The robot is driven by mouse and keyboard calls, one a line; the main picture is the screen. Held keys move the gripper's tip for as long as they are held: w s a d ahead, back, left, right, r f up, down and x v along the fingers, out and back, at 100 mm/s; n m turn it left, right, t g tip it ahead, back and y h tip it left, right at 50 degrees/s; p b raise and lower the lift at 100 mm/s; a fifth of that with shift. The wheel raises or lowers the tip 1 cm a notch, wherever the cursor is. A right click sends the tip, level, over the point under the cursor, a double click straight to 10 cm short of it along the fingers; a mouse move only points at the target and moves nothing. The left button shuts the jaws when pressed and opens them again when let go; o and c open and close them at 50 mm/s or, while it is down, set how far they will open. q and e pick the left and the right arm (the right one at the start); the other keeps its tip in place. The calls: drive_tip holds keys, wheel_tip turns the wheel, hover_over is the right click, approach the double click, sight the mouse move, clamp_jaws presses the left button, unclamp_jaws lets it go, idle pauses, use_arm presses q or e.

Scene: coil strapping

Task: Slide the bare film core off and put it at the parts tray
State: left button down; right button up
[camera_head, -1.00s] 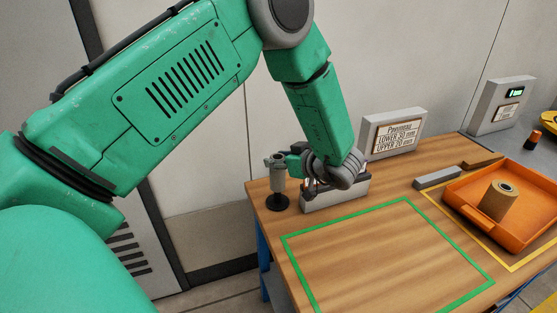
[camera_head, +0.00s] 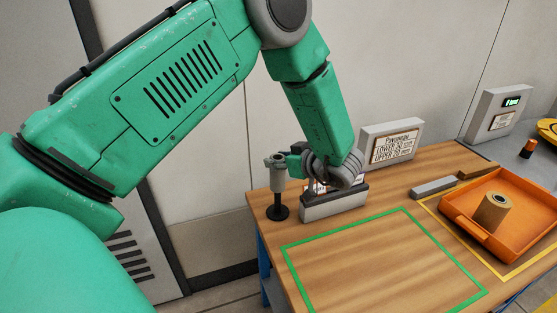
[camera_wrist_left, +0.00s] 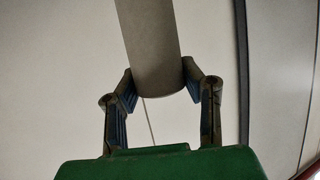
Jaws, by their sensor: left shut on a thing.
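The bare film core (camera_head: 275,172) is a grey cylinder, upright around the top of a dark post (camera_head: 278,200) with a round black base at the table's back left corner. My left gripper (camera_head: 284,163) is shut on the core from the right side. A length of dark post shows below the core. In the left wrist view the grey core (camera_wrist_left: 150,45) lies between the two fingers of the left gripper (camera_wrist_left: 160,85). The orange parts tray (camera_head: 475,228) is at the right of the table, with a brown roll (camera_head: 492,211) in it. My right gripper is not in view.
A grey block with a dark top (camera_head: 333,207) stands right of the post, under my left wrist. A sign (camera_head: 391,145) and a box with a lit display (camera_head: 497,110) stand behind. A grey bar (camera_head: 433,187) lies near the tray. The green-outlined area (camera_head: 380,262) is clear.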

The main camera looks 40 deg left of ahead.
use_arm(q)
wheel_tip(320, 180, up, 5)
drive_tip(key=p, duration=0.4)
drive_tip(key=shift+p, duration=0.35)
idle(0.3)
idle(0.5)
